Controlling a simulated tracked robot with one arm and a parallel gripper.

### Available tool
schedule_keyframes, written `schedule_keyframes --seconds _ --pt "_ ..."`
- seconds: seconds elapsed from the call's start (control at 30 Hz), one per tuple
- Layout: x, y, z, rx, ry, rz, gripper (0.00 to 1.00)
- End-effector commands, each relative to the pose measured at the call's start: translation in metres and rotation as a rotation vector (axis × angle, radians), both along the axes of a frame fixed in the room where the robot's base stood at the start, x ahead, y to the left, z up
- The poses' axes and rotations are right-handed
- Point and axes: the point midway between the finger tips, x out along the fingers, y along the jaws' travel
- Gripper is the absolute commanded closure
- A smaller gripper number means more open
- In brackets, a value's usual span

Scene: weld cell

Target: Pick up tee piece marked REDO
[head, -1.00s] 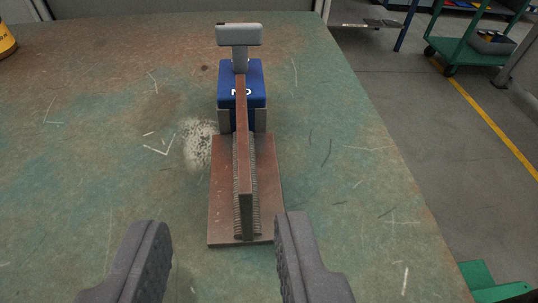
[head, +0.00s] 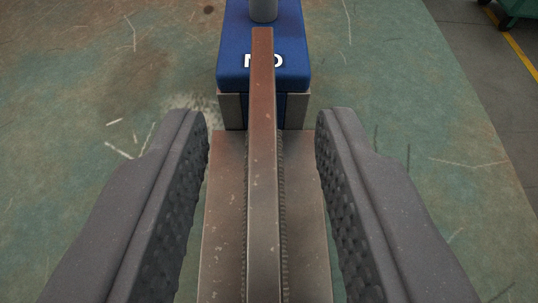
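A brown steel tee piece (head: 262,185) lies on the green bench top, its upright plate running away from me over a flat base plate. A weld bead runs along the joint. I see no REDO mark on the faces in view. My gripper (head: 263,125) is open, with one dark textured finger on each side of the upright plate and a gap on both sides. The fingers appear to be above the base plate's sides, touching nothing that I can see. The near end of the tee runs out of the bottom of the view.
A blue block (head: 232,50) with white letters, partly covered by the upright plate, stands at the tee's far end on grey feet. A grey post rises from it. The worn green bench (head: 420,110) is clear on both sides. Its right edge drops to the floor.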

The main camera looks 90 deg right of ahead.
Motion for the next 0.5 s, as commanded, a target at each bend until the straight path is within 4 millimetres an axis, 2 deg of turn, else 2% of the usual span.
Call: schedule_keyframes --seconds 0.3,0.33,0.43,0.5 --pt "0.0006 -0.0049 -0.0014 0.000 -0.002 0.001 0.67" --pt "0.0006 -0.0049 -0.0015 0.000 -0.002 0.001 0.73" --pt "0.0007 -0.0048 -0.0015 0.000 -0.002 0.001 1.00" --pt "0.0007 -0.0047 -0.0014 0.000 -0.002 0.001 1.00"
